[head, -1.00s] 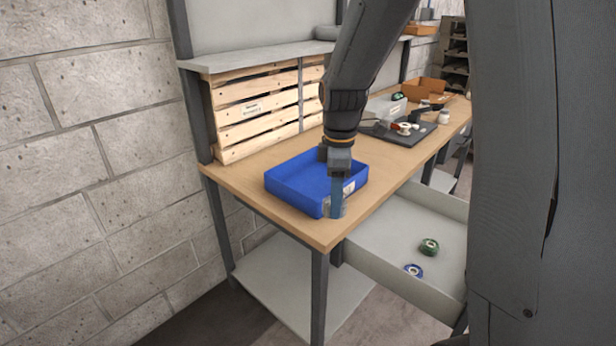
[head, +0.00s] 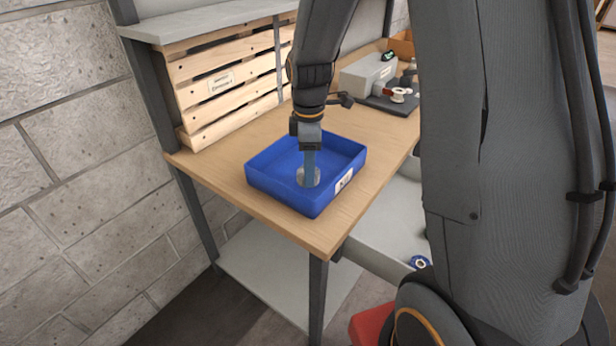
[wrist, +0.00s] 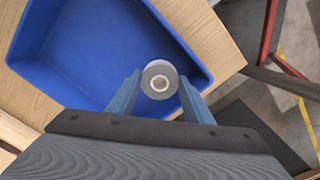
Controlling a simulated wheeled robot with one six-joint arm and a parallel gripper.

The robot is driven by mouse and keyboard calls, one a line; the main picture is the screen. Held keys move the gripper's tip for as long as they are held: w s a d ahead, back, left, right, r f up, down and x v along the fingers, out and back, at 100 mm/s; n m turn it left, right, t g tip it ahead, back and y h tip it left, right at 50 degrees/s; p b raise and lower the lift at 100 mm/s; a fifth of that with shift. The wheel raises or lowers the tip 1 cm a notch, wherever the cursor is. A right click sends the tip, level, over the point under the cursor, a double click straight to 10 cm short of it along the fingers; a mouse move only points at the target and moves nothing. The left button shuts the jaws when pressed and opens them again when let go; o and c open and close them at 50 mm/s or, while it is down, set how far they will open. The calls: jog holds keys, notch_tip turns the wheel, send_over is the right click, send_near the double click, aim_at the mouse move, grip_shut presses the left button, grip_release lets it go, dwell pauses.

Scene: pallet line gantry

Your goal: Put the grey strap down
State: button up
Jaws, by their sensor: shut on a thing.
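The grey strap (wrist: 157,68) is a small grey roll with a pale core. My gripper (head: 308,172) is shut on it. In the wrist view the roll sits between the two blue fingers of my gripper (wrist: 160,92). In the head view the strap (head: 312,176) shows at the fingertips, over the inside of the blue bin (head: 262,180). The bin stands on the wooden bench near its front corner, and also fills much of the wrist view (wrist: 60,60). I cannot tell whether the strap touches the bin floor.
The bench top (head: 222,133) is clear around the bin. A slatted wooden panel (head: 225,90) stands behind it. A dark mat (head: 388,103) with spools and a grey box (head: 366,74) lie farther back.

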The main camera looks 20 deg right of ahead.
jog(key=shift+f+p, duration=0.3)
jog(key=shift+f, duration=1.95)
jog(key=shift+f, duration=0.1)
jog(key=o, duration=1.1)
jog(key=shift+o, duration=0.2)
